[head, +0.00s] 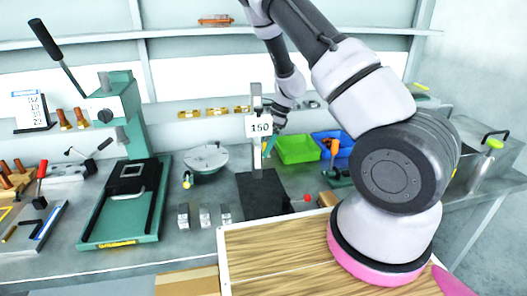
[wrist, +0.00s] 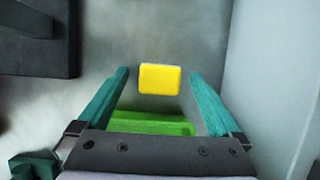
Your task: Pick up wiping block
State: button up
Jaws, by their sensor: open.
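The wiping block appears to be the small yellow block (wrist: 160,78) with rounded corners, lying on the grey surface in the wrist view. My gripper (wrist: 159,73) has its two teal fingers spread wide, one to each side of the block in the picture. A gap shows between the block and each finger; the height above it is hard to tell. In the head view my gripper (head: 269,145) points down behind the post with the 150 sign, beside the green bin. I cannot make out the block in the head view.
The green bin (head: 298,149) stands at the back of the bench, with the blue bin (head: 333,144) to its right. The black-based stand with the 150 sign (head: 260,127) is in front of my gripper. A pale wall (wrist: 272,75) rises at right in the wrist view.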

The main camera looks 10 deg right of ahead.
aim_at(264, 146)
jog(key=shift+a+f, duration=0.15)
jog(key=shift+f, duration=0.4)
jog(key=c, duration=1.4)
jog(key=shift+r, duration=0.15)
notch_tip(264, 146, up, 10)
jog(key=shift+f, duration=0.1)
